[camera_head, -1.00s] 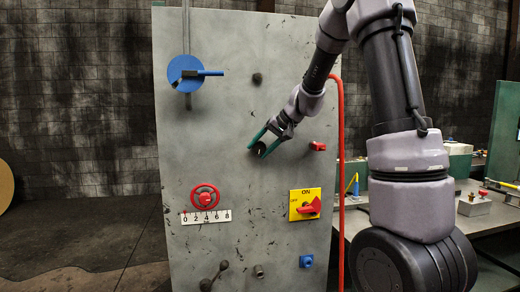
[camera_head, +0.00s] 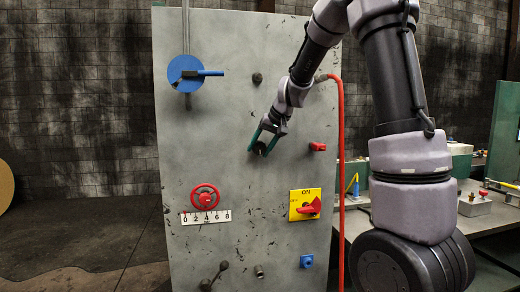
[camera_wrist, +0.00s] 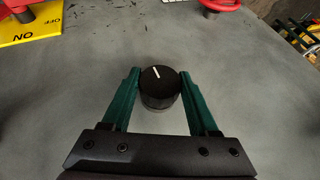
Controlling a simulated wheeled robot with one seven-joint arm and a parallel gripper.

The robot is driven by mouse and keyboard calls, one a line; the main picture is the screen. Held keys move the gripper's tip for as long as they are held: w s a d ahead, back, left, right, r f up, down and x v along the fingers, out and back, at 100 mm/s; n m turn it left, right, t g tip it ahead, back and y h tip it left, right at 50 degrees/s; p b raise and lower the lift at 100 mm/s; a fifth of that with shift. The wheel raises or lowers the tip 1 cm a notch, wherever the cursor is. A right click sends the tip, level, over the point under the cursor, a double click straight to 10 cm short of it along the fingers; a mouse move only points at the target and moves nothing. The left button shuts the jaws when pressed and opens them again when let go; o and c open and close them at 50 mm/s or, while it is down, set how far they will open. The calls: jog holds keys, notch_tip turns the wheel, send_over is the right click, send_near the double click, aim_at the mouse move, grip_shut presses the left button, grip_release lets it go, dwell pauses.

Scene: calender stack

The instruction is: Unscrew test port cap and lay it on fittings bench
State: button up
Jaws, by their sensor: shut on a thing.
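A black round cap (camera_wrist: 160,90) with a white line on its face stands out from the grey panel (camera_head: 225,130). In the wrist view it sits between the green fingers of my gripper (camera_wrist: 160,95), which are shut on its sides. In the head view my gripper (camera_head: 262,146) is at the middle of the panel, and the cap (camera_head: 260,149) is partly hidden between the fingers. The cap appears to be still at the panel; I cannot tell how loose it is. A bench (camera_head: 475,222) stands to the right, beyond my arm.
The panel also carries a blue disc with a lever (camera_head: 186,74), a red handwheel (camera_head: 206,197) over a number scale, a yellow ON/OFF plate (camera_head: 297,212) with a red handle, and a red knob (camera_head: 318,147). A red hose (camera_head: 341,150) runs down its right edge.

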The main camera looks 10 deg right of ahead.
jog(key=shift+f, duration=0.1)
jog(key=shift+n+h, duration=0.3)
jog(key=shift+h, duration=0.7)
jog(key=shift+s+a+h, duration=0.1)
jog(key=shift+h, duration=0.4)
jog(key=shift+s, duration=0.35)
jog(key=shift+s, duration=0.7)
